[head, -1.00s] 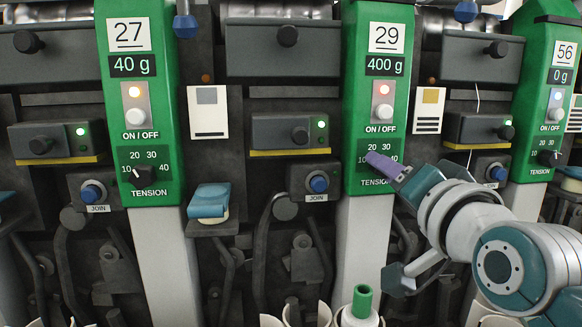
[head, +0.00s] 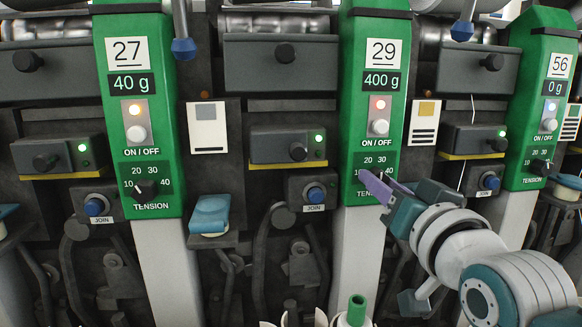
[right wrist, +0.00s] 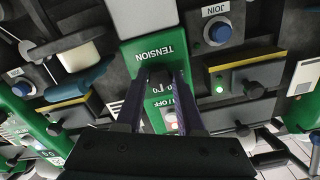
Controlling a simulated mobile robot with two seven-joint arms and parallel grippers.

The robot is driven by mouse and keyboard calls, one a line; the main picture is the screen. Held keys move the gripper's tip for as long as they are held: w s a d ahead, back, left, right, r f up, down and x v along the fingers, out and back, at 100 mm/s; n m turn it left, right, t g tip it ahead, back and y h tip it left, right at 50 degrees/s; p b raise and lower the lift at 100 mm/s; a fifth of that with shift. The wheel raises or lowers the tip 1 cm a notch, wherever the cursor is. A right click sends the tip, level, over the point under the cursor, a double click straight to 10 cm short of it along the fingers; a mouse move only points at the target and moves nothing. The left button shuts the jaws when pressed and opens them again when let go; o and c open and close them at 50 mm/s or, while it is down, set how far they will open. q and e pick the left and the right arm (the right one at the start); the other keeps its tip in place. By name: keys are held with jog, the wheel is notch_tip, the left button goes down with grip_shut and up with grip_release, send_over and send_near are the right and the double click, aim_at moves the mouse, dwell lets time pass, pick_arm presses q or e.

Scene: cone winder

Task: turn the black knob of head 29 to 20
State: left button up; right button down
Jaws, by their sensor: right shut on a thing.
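Head 29 is a green column (head: 375,50) right of centre in the head view, with a 400 g display. Its black knob sits on the TENSION dial (head: 385,157), marked 10, 20 and 30 in view. My right gripper (head: 375,187) reaches in from the right and covers most of the knob and the dial's lower part. In the right wrist view, the black knob (right wrist: 160,76) lies between the two purple fingers of the right gripper (right wrist: 160,85), which is shut on it. The knob's pointer setting cannot be read surely. My left gripper is not in view.
A blue JOIN button (head: 315,193) is left of head 29's dial. A green-tipped cone (head: 357,308) stands below.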

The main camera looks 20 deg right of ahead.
jog(key=shift+n+p, duration=1)
jog(key=shift+n, duration=1.5)
jog(key=shift+f, duration=0.1)
jog(key=c, duration=0.5)
grip_release()
jog(key=v, duration=1)
jog(key=shift+d+p, duration=0.15)
jog(key=shift+p, duration=0.2)
